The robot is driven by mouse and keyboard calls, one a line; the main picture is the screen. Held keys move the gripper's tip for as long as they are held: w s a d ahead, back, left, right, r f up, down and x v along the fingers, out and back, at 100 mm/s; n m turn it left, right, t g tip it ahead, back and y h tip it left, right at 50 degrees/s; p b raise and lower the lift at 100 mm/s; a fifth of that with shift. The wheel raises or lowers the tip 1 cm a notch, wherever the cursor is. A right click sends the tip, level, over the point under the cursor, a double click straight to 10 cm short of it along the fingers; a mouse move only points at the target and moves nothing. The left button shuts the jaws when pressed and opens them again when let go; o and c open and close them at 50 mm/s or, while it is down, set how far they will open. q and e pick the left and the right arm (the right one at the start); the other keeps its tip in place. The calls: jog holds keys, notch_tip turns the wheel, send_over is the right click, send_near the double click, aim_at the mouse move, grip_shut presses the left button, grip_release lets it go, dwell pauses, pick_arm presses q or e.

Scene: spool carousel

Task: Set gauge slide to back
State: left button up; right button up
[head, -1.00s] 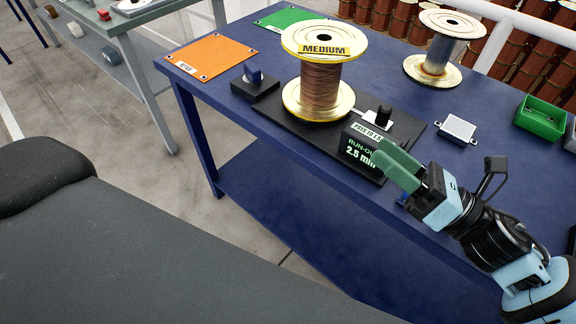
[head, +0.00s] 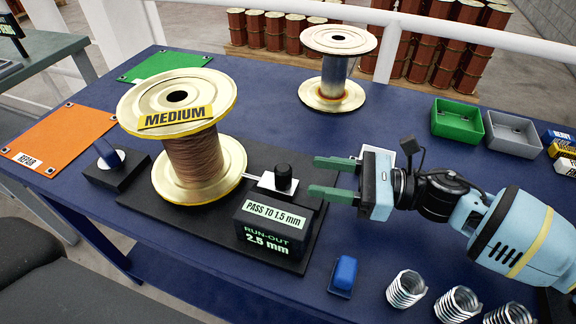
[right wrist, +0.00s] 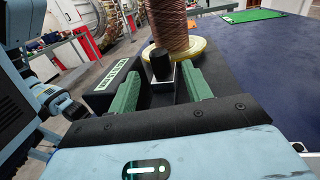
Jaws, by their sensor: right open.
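The gauge slide is a pale plate (head: 262,181) with a black knob (head: 283,177) on it, on the black base (head: 150,203) beside the large copper spool (head: 192,150) labelled MEDIUM. The plate's end reaches toward the spool's lower flange. A display box in front of the knob reads "PASS TO 1.5 mm" and "RUN-OUT 2.5 mm". My right gripper (head: 325,177) is open, its green fingers pointing left at the knob from the right. In the right wrist view the knob (right wrist: 161,64) stands ahead, between the lines of the two fingers (right wrist: 161,92). My left gripper is not in view.
A blue button block (head: 344,274) and several metal coils (head: 406,289) lie near the front edge. A second spool (head: 333,70), a green bin (head: 457,121) and a grey bin (head: 512,136) stand behind.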

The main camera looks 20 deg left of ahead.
aim_at(283, 171)
jog(key=shift+s+a, duration=0.2)
jog(key=shift+a, duration=0.15)
jog(key=shift+s+a+p, duration=0.2)
jog(key=shift+a+p, duration=0.05)
jog(key=shift+a, duration=1.5)
jog(key=shift+s+a+p, duration=0.15)
jog(key=shift+a+p, duration=0.1)
jog(key=shift+a, duration=1.5)
jog(key=shift+c, duration=0.4)
grip_shut()
